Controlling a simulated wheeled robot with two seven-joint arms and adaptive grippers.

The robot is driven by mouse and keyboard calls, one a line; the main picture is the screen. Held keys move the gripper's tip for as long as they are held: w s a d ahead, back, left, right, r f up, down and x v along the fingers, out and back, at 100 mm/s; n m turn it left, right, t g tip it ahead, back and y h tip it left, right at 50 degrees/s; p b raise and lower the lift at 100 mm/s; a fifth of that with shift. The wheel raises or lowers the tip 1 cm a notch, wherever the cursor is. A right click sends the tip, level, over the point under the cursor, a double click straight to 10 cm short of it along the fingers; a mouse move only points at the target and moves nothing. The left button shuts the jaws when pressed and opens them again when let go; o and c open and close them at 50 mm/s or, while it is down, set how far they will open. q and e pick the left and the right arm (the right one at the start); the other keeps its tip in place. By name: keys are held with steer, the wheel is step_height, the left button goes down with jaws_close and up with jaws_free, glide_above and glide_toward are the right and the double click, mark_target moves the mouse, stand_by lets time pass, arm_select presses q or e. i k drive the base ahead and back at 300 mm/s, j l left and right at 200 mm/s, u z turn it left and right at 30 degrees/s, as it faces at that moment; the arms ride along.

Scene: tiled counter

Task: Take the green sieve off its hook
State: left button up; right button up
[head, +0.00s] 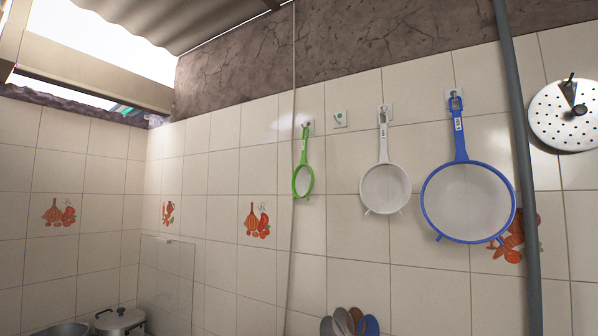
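The green sieve (303,180) is the smallest of three sieves on the tiled wall. It hangs upright by its handle from a wall hook (309,127), with its round mesh end down. A thin pale cord or pipe runs down the wall just left of it, close to its rim. Neither of my grippers shows in the head view.
A white sieve (385,187) and a larger blue sieve (468,202) hang to the right. A grey pipe (520,150) runs down beside the blue one. A perforated metal lid (562,128) hangs at far right. A pot (120,321) stands at lower left.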

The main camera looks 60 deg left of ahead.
mark_target(303, 181)
steer(key=u, duration=1.8)
steer(key=j+z, duration=0.95)
steer(key=j, duration=0.2)
steer(key=k+j+z, duration=0.2)
steer(key=j+z, duration=0.25)
